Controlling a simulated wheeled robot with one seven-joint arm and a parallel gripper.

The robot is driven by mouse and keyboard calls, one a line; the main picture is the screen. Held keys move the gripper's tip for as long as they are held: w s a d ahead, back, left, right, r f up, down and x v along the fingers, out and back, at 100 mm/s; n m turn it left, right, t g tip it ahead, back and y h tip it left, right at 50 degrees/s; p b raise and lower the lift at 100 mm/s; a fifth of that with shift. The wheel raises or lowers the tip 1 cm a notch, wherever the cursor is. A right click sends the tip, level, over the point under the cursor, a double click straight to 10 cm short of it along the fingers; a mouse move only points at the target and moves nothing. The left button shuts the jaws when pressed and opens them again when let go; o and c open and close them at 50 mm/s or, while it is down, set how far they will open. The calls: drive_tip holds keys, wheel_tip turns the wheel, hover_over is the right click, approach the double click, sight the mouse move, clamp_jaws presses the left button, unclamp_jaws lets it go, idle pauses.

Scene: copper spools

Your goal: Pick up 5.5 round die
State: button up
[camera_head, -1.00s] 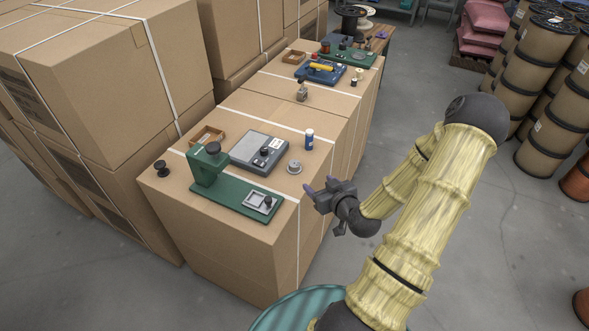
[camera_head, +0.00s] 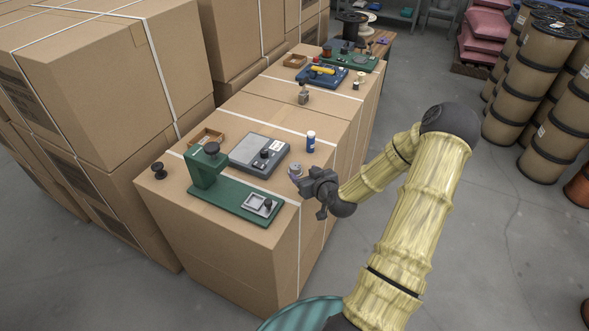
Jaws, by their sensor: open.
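The round die (camera_head: 295,169) is a small silvery disc on top of the near cardboard box, right of the grey scale-like device; I take it to be the 5.5 die, though no marking is readable. My gripper (camera_head: 299,178) is at the die, reaching in from the right. Its fingers are open and partly overlap the die in the picture. Whether they touch it or sit around it cannot be told. The die's lower right side is hidden by the gripper.
A blue-and-white can (camera_head: 310,141) stands just behind the die. The grey device (camera_head: 260,153) and a green press-like tool (camera_head: 216,178) with a small square tray (camera_head: 259,204) lie left. The box's front right corner is clear.

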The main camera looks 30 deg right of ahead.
sight(296, 168)
drive_tip(key=shift+w+f, duration=0.15)
drive_tip(key=shift+w, duration=0.25)
drive_tip(key=shift+p+x, duration=0.4)
drive_tip(key=shift+x, duration=2.2)
drive_tip(key=shift+a, duration=0.1)
drive_tip(key=c, duration=1.3)
drive_tip(key=shift+o, duration=0.2)
wheel_tip(296, 168, up, 10)
